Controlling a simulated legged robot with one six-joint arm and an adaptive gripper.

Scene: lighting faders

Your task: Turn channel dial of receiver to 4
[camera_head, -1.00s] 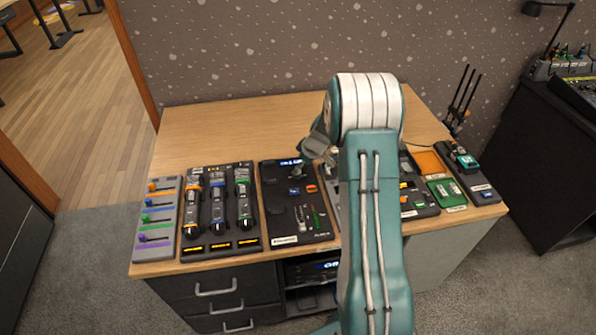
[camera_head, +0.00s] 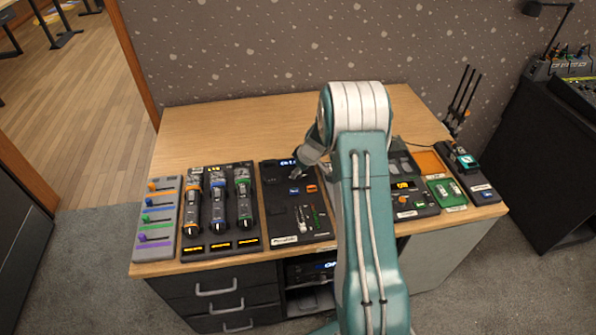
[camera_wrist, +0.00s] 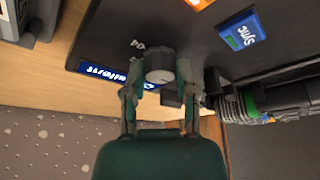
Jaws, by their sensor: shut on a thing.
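The receiver (camera_head: 275,207) is a black panel on the desk, left of my arm, with a lit blue display (camera_head: 289,162) near its top. In the wrist view its round grey channel dial (camera_wrist: 159,62) sits between my two fingers. My gripper (camera_wrist: 159,76) is shut on the dial, one finger on each side. In the head view my gripper (camera_head: 299,174) is at the receiver's upper part and the dial cannot be made out.
A blue Sync button (camera_wrist: 239,30) is on the receiver near the dial. Several handheld microphones (camera_head: 217,208) lie on a black rack to the left, beside a grey fader panel (camera_head: 157,222). Other devices (camera_head: 446,191) stand right of my arm. The desk's back (camera_head: 220,125) is clear.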

